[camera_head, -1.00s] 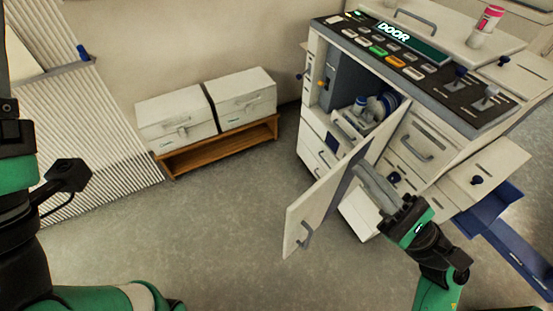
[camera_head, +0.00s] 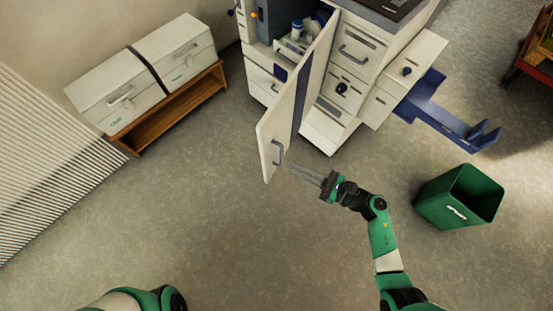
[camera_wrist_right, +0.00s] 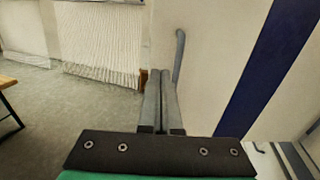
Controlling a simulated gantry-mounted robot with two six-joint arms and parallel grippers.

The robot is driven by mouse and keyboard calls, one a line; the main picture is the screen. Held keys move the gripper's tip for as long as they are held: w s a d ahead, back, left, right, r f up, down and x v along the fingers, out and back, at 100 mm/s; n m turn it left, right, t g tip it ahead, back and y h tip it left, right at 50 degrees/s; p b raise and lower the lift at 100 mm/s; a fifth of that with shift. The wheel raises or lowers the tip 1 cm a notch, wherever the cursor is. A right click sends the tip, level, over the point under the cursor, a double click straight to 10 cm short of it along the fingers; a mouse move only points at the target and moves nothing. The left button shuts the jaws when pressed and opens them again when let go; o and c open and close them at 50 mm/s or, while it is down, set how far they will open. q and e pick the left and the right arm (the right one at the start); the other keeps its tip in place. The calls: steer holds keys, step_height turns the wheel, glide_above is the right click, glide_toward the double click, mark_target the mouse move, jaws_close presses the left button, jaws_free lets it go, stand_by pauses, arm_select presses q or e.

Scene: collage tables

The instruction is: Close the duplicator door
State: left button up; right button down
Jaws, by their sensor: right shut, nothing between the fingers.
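The white duplicator door (camera_head: 297,108) stands swung open from the duplicator (camera_head: 362,44). Its grey handle (camera_head: 277,153) is near the outer free edge. My right gripper (camera_head: 294,169) is shut and empty, with its fingertips just to the right of the handle end of the door in the head view. In the right wrist view, the shut fingers (camera_wrist_right: 163,74) point forward beside the handle (camera_wrist_right: 179,56), in front of the pale door panel (camera_wrist_right: 220,65). I cannot tell whether they touch. My left gripper is out of view; only part of my left arm shows.
White cases (camera_head: 117,86) rest on a low wooden stand (camera_head: 170,112) at the left. A green bin (camera_head: 440,210) stands on the floor at the right. A blue tray (camera_head: 440,115) sticks out from the duplicator's right side. The floor left of the door is clear.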

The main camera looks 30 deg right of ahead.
mark_target(267, 156)
steer(key=b+x, duration=0.1)
steer(key=x, duration=0.5)
steer(key=shift+a+f+b, duration=0.15)
steer(key=shift+a+b, duration=0.1)
steer(key=shift+b, duration=0.05)
steer(key=shift+w+a, duration=0.25)
steer(key=shift+w, duration=0.2)
